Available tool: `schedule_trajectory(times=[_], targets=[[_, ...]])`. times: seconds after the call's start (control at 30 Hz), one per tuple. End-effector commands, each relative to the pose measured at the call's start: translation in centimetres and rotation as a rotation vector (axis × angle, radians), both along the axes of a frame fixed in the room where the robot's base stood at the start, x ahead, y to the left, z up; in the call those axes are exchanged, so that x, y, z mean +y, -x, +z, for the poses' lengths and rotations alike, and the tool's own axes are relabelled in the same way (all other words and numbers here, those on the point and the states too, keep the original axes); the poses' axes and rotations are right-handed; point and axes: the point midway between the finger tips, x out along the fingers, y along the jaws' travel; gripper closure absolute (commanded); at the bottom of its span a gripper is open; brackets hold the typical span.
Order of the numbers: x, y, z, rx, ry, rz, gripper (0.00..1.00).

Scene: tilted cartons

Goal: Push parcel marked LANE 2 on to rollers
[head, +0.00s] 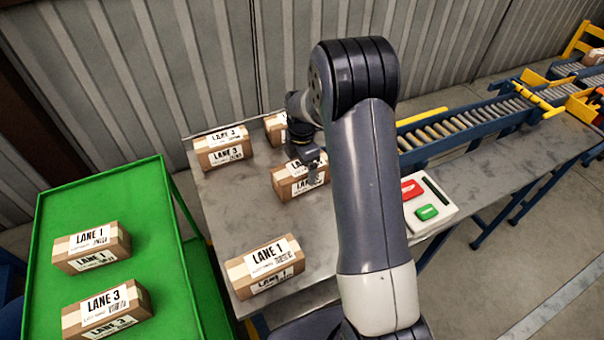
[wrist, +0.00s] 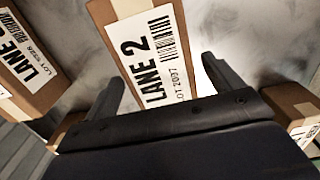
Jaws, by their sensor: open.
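The parcel marked LANE 2 (wrist: 147,62) lies between my gripper's two spread fingers in the wrist view, its label readable. I cannot tell whether either finger touches it. In the head view the parcel under my gripper (head: 290,190) seems to be the same one, its label partly covered. My gripper (head: 312,168) is open, low over this parcel; its fingers (wrist: 160,75) also show in the wrist view. The rollers (head: 455,130) run from behind my arm towards the upper right; their near end is hidden.
On the grey table (head: 222,205) are a LANE 3 parcel (head: 224,155), a LANE 1 parcel (head: 262,277) and a partly hidden parcel (head: 275,128). A green cart (head: 150,190) holds two parcels. A box with red and green buttons (head: 440,212) sits right of my arm.

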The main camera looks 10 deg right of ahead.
Motion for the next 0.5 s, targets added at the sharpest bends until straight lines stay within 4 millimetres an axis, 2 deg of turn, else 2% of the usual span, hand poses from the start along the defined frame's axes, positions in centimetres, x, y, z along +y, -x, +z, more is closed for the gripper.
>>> schedule_trajectory(times=[0.3, 0.5], targets=[[0.00, 0.01, -0.29, 0.000, 0.000, 0.000, 0.13], [0.00, 0.01, -0.29, 0.000, 0.000, 0.000, 0.21]])
